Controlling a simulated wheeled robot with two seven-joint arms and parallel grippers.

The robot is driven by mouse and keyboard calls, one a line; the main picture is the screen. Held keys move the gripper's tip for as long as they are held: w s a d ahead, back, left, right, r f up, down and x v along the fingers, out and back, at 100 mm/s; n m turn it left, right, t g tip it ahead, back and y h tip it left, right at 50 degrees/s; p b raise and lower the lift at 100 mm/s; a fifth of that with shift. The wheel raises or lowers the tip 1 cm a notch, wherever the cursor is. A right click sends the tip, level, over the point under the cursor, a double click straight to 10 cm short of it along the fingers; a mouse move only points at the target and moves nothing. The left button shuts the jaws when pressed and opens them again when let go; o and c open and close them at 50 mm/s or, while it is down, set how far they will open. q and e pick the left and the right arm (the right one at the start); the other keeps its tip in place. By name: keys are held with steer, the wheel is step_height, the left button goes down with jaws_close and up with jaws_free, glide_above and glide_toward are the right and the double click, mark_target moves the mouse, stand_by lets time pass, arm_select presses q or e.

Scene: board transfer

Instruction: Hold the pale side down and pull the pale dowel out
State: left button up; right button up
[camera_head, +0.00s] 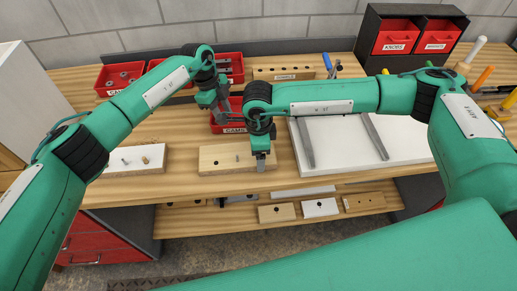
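The pale wooden board (222,158) lies at the front edge of the bench, with a dark hole toward its left and a small pale dowel (237,157) standing near its middle. A white board (112,169) to its left carries short pegs, one of them pale wood. My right gripper (261,162) points down at the right part of the pale board, just right of the dowel, its tip at or on the board's top. My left gripper (221,112) is behind and above the pale board, over a red bin, apart from the dowel. The finger gaps are too small to judge.
Red bins (120,78) stand along the back. A white panel (405,137) with grey bars lies to the right. A holed wooden block (283,73) sits at the back. Loose blocks (277,213) lie on a lower shelf. Bare bench shows between the two boards.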

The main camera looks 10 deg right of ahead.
arm_select(q)
steer(key=v, duration=1.2)
arm_select(e)
steer(key=o, duration=1.1)
steer(key=shift+o, duration=0.2)
steer(key=shift+r, duration=0.1)
step_height(320, 180, up, 12)
arm_select(q)
steer(key=shift+f, duration=0.1)
arm_select(e)
steer(key=shift+s, duration=0.1)
